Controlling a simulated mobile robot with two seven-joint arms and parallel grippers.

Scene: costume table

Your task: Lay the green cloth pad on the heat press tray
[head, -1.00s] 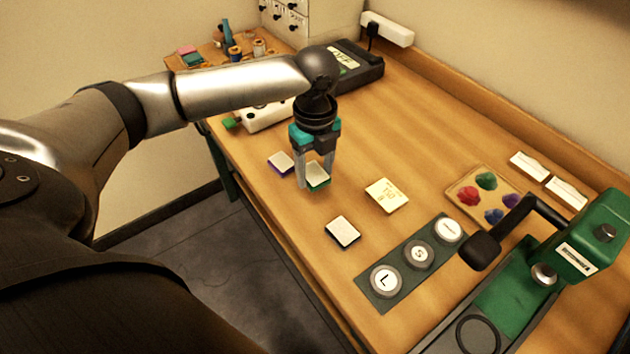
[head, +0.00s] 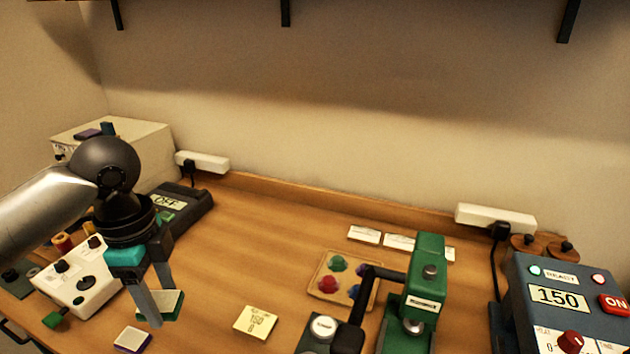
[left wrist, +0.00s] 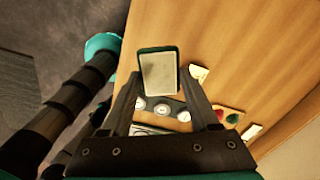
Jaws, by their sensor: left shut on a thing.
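The green cloth pad (head: 174,303), with a pale top and green edges, is held at the tips of my left gripper (head: 160,308) in the head view. My left gripper is shut on it, above the left part of the table. In the left wrist view the pad (left wrist: 158,74) shows its pale face and green rim beyond the fingers (left wrist: 160,107). A blue machine (head: 565,270) with a 150 display, an ON button and a READY label, seemingly the heat press, stands at the far right. Its lower part is cut off and I cannot make out its tray. My right gripper is not in view.
A purple-edged pad (head: 132,339) and a yellow note (head: 256,320) lie near the gripper. A green lever press (head: 425,280) and a palette of coloured lumps (head: 330,287) stand between the pad and the blue machine. A white control box (head: 80,284) is at left.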

